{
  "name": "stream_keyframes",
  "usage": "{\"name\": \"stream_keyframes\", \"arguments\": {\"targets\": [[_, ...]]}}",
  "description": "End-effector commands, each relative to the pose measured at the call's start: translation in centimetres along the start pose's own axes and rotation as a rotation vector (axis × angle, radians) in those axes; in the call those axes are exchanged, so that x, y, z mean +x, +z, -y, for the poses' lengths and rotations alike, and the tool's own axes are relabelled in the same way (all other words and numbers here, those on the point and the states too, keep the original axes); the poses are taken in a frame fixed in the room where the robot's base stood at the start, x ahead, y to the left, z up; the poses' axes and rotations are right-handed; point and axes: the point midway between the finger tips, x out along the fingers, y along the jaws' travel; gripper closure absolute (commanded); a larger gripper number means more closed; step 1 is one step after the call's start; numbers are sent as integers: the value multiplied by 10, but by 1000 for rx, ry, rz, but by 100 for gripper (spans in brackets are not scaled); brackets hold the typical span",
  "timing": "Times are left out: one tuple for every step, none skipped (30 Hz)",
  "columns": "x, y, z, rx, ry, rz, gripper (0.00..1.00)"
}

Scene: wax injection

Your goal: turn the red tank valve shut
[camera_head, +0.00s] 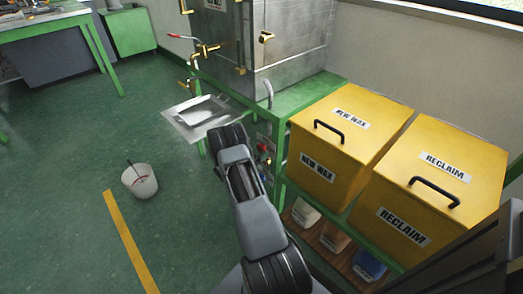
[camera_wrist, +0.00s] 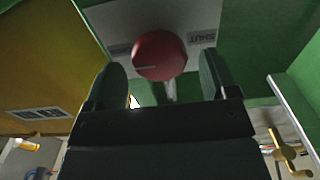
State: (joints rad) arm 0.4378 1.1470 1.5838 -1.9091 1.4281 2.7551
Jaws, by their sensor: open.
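The red valve knob (camera_wrist: 159,55) is round and sits on a pale plate (camera_wrist: 205,18) in the wrist view. A light line on its face points left. The word SHUT appears upside down on the plate at right; a label at left is too dark to read. My gripper (camera_wrist: 164,78) is open, one finger on each side of the knob, with gaps showing. I cannot tell whether the fingertips reach its depth. In the head view a small red part (camera_head: 262,148) shows beside my arm, perhaps this knob; my fingers are hidden there.
Yellow NEW WAX (camera_head: 345,140) and RECLAIM (camera_head: 440,185) boxes stand on the green bench (camera_head: 300,102), right of my arm. A metal tray (camera_head: 198,117) juts out at left. A white bucket (camera_head: 139,181) stands on otherwise open floor. Brass handles (camera_wrist: 287,152) show at lower right in the wrist view.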

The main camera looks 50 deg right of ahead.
Motion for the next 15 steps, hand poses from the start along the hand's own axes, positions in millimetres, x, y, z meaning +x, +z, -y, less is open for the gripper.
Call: {"name": "stream_keyframes", "arguments": {"targets": [[6, 1, 0, 2, 2, -1, 20], [9, 1, 0, 2, 1, -1, 20], [12, 1, 0, 2, 1, 0, 20], [14, 1, 0, 1, 1, 0, 20], [16, 1, 0, 1, 1, 1, 20], [18, 1, 0, 1, 1, 1, 20], [19, 0, 0, 1, 0, 0, 20], [20, 0, 0, 0, 0, 0, 20], [21, 0, 0, 0, 0, 0, 20], [21, 0, 0, 0, 0, 0, 20], [22, 0, 0, 0, -1, 0, 20], [22, 0, 0, 0, -1, 0, 20], [22, 0, 0, 0, -1, 0, 20], [22, 0, 0, 0, -1, 0, 20], [22, 0, 0, 0, -1, 0, 20]]}}
